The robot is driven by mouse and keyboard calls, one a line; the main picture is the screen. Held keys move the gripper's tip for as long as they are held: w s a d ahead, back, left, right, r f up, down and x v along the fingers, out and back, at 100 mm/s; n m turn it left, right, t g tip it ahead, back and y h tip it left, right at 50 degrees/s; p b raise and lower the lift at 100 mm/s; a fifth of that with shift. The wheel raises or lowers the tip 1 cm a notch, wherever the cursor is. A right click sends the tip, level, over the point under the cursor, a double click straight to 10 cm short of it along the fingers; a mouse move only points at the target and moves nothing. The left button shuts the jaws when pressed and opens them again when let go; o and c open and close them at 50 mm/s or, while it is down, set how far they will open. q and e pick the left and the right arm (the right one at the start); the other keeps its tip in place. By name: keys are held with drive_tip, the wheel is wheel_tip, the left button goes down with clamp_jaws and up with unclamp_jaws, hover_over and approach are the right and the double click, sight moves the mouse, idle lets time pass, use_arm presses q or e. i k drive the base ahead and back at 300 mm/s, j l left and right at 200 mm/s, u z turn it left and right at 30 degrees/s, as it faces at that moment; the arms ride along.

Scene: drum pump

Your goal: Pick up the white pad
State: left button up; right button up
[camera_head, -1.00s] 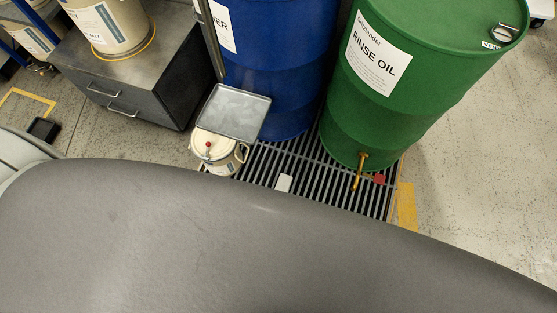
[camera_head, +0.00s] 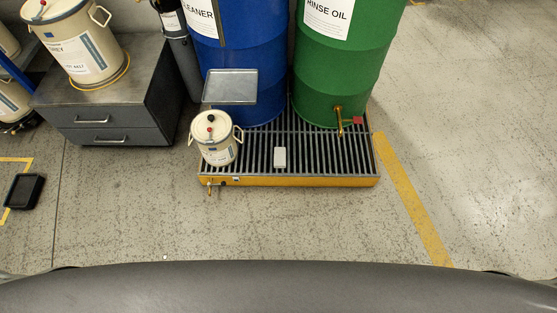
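A small white pad (camera_head: 280,157) lies on the black slatted grating near the front edge of the spill pallet (camera_head: 290,182). It is to the right of a cream pail and in front of the gap between the blue and green drums. Nothing covers it. Neither of my grippers is in view. Only a grey part of my own body fills the bottom of the picture, well short of the pallet.
The pail (camera_head: 216,140) stands on the pallet's left end. A grey tray (camera_head: 230,87) is before the blue drum (camera_head: 243,50). The green drum (camera_head: 345,75) has a brass tap (camera_head: 339,120). A grey cabinet (camera_head: 115,115) stands left. The floor before the pallet is clear.

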sight(280, 157)
drive_tip(key=i+j, duration=0.7)
drive_tip(key=i+z, duration=0.05)
drive_tip(key=i, duration=0.05)
